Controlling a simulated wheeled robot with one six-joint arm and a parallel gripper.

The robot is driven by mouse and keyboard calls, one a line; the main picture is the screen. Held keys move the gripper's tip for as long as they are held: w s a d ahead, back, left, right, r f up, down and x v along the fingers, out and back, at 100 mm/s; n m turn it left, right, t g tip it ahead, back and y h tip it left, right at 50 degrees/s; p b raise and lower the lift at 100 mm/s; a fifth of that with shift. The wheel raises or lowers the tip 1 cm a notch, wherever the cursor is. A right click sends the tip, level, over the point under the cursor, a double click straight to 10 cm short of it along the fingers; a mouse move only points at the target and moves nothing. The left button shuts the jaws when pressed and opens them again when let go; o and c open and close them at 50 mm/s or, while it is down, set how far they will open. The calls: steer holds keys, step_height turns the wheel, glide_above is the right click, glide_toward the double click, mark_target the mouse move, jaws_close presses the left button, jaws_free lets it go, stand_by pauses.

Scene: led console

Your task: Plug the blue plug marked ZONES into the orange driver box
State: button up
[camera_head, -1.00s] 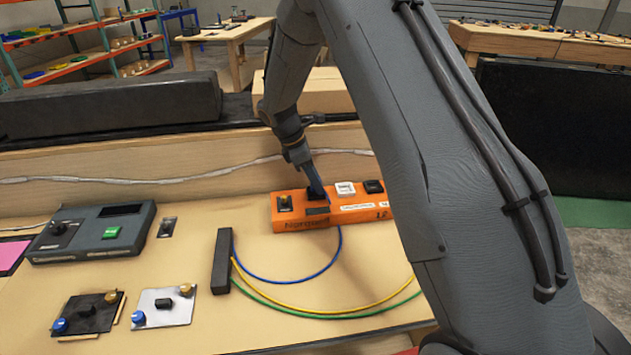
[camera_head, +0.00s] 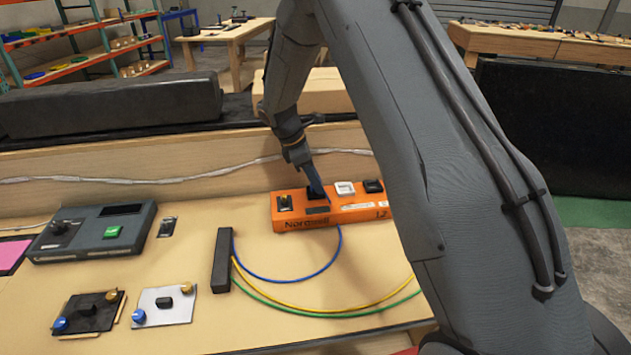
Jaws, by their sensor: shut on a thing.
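The orange driver box (camera_head: 350,216) stands on the wooden bench, right of centre, with several black and white parts along its top. My gripper (camera_head: 318,190) reaches down to the top of the box, near its dark sockets. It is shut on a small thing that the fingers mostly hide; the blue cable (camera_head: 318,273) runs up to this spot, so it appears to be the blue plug. The ZONES mark cannot be read. I cannot tell how deep the plug sits in the box. The blue cable curves from a black strip (camera_head: 222,262) to the box.
Yellow (camera_head: 330,313) and green cables also leave the black strip and pass behind my arm. A grey console (camera_head: 92,232) stands at the left. A black plate (camera_head: 88,312) and a silver plate (camera_head: 164,306) lie in front. A wooden ledge runs behind the box.

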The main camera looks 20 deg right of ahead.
steer(key=shift+s+f, duration=0.3)
steer(key=shift+f, duration=0.4)
steer(key=o, duration=1.1)
steer(key=c, duration=0.3)
steer(key=shift+o, duration=0.4)
steer(key=shift+r, duration=0.15)
steer(key=o, duration=0.3)
steer(key=shift+w+a+r+p, duration=0.1)
steer(key=shift+w+r+p, duration=0.1)
steer(key=shift+r+p, duration=0.65)
steer(key=shift+w+r+p, duration=0.1)
steer(key=shift+r+p, duration=1.25)
steer(key=shift+r, duration=1.35)
